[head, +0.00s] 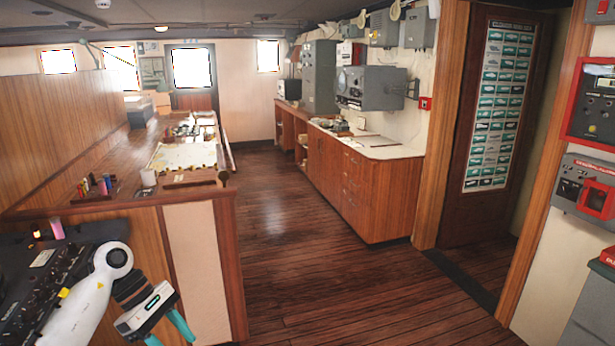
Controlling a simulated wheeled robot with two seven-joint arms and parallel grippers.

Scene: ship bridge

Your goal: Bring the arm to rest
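My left arm (86,296) comes in at the lower left, white with a dark wrist. My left gripper (168,338) hangs at the bottom edge of the head view and points down. Its two teal fingers stand apart with nothing seen between them, though their tips are cut off by the frame edge. My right arm and gripper are not in view.
A dark control panel (38,285) lies under and beside my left arm. A wooden partition (202,262) stands just behind my gripper, with a chart table (120,180) beyond. Wooden cabinets (352,185) line the right. The wooden floor (300,245) between is clear.

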